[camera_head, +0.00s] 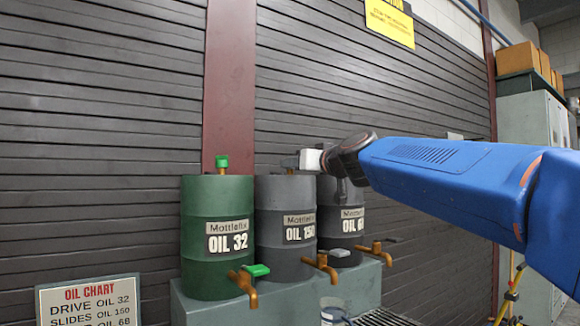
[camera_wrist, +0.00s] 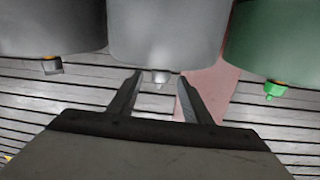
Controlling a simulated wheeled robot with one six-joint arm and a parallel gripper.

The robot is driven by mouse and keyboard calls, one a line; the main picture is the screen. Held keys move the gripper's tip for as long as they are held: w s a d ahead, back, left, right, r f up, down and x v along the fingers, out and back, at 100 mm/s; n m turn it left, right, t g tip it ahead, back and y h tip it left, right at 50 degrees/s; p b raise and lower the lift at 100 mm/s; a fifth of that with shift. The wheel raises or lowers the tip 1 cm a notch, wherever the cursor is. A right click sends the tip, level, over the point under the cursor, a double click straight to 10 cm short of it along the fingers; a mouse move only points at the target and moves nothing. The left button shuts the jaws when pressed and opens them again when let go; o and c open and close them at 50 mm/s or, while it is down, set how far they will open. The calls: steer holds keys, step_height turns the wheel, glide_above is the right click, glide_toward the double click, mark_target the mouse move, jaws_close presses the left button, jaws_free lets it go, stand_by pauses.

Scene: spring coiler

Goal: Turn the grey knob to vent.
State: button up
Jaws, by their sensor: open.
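The grey knob (camera_wrist: 157,78) sits on top of the middle, grey OIL 150 drum (camera_head: 284,220); this drum also fills the upper middle of the wrist view (camera_wrist: 168,35). My gripper (camera_wrist: 161,83) is open, with a finger on each side of the knob and a visible gap to each. I cannot tell whether the fingertips are level with the knob. In the head view my gripper (camera_head: 298,161) is over the grey drum's top and partly hides the knob. The knob's setting cannot be read.
The green OIL 32 drum (camera_head: 216,260) has a green knob (camera_head: 221,163). The dark OIL 68 drum (camera_head: 348,222) stands on the other side, partly behind my arm. Brass taps (camera_head: 244,283) project in front. A slatted wall (camera_head: 100,140) and red post (camera_head: 229,80) stand close behind.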

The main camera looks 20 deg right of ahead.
steer(key=v, duration=0.9)
steer(key=shift+c, duration=0.2)
